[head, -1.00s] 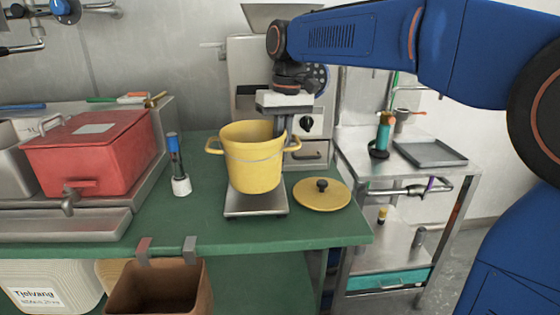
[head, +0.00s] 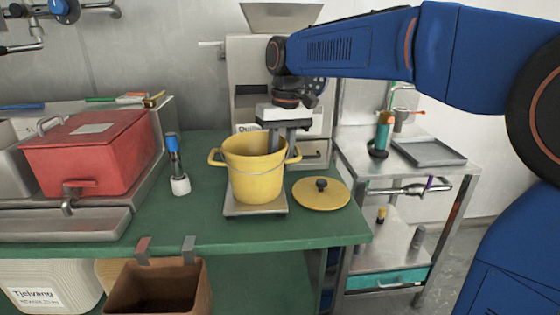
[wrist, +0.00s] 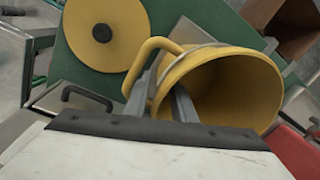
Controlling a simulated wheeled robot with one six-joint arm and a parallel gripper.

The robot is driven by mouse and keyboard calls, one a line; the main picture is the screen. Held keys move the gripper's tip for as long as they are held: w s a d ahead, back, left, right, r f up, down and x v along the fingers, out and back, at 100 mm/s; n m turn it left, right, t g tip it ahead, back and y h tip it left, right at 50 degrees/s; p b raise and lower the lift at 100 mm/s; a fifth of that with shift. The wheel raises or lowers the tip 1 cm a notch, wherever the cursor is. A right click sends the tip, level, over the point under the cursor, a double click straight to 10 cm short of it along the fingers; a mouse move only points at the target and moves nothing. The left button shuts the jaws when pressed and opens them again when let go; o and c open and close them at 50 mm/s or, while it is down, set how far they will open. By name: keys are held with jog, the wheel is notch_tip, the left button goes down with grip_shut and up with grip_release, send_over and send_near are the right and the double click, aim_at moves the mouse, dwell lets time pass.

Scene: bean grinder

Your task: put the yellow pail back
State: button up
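The yellow pail (head: 255,175) is upright over the small metal scale (head: 256,211) on the green bench; its bottom looks to be on or just above the plate. My gripper (head: 286,136) comes down at the pail's back right rim. In the wrist view the pail (wrist: 232,85) shows its open, empty-looking inside. The gripper's fingers (wrist: 160,98) straddle the pail's wall beside one handle, one finger inside and one outside. They look shut on the wall; the tips are partly hidden.
A yellow lid (head: 321,194) lies right of the scale. A blue-topped tool (head: 177,165) stands to the left, near a red box (head: 90,153). The grinder (head: 245,90) stands behind. A brown bin (head: 160,287) hangs at the bench's front edge. A steel cart (head: 410,180) is at the right.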

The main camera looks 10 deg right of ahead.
jog(key=r, duration=0.8)
jog(key=d+r, duration=0.1)
jog(key=r, duration=0.3)
jog(key=shift+w+r, duration=0.15)
jog(key=s+d+f+m+t, duration=0.2)
jog(key=s+d+f+t, duration=0.1)
jog(key=s+d+f, duration=0.95)
jog(key=s+d+f+m+t, duration=0.1)
jog(key=s+d+f, duration=0.2)
jog(key=s+f, duration=0.3)
jog(key=s+d+f+m+t+h, duration=0.1)
jog(key=s+d+f, duration=0.3)
jog(key=s+f, duration=0.3)
jog(key=shift+s+d+f, duration=0.2)
jog(key=shift+s+f, duration=0.05)
jog(key=shift+f, duration=0.35)
